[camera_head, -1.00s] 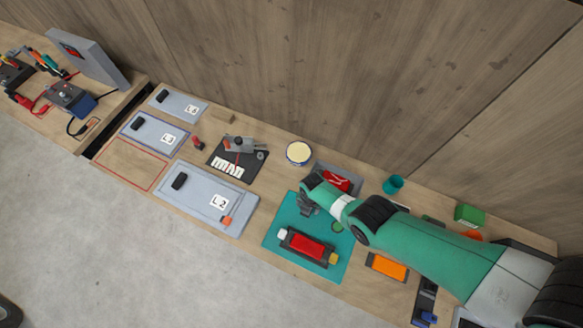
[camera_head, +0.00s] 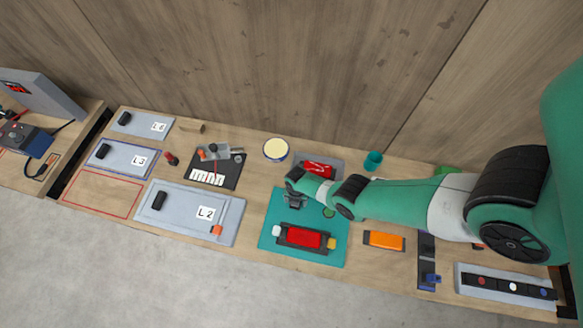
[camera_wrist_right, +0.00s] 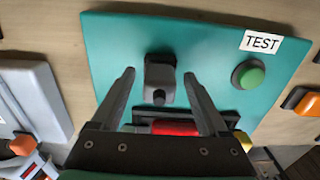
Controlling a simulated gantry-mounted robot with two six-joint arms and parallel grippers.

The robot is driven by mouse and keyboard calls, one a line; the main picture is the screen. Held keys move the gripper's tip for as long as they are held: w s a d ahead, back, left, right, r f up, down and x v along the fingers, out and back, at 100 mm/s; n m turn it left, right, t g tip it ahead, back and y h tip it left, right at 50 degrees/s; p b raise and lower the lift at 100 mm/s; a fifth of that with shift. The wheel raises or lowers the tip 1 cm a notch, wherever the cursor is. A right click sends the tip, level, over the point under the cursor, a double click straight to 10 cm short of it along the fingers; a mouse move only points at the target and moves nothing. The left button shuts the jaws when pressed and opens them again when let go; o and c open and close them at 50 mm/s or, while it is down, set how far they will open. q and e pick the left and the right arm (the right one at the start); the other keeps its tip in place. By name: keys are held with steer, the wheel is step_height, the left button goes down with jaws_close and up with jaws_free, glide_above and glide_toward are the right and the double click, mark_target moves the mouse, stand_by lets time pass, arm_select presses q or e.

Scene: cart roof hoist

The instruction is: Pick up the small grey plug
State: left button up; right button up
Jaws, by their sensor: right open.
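A small grey plug (camera_wrist_right: 160,70) with a dark rounded end stands on the teal mat (camera_wrist_right: 110,35) in the right wrist view. My right gripper (camera_wrist_right: 159,76) is open, with one finger on each side of the plug in that view. I see no contact between fingers and plug, and I cannot tell the height between them. In the head view my right gripper (camera_head: 296,202) hangs over the upper left of the mat (camera_head: 272,215) and hides the plug. My left gripper is not in view.
On the mat, a red block in a dark holder (camera_head: 303,239) lies just in front of the gripper. A green button (camera_wrist_right: 249,75) and a TEST label (camera_wrist_right: 262,42) are to the right.

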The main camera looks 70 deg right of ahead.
steer(key=shift+c, duration=0.3)
jaws_close()
steer(key=shift+r, duration=0.1)
steer(key=shift+r, duration=0.15)
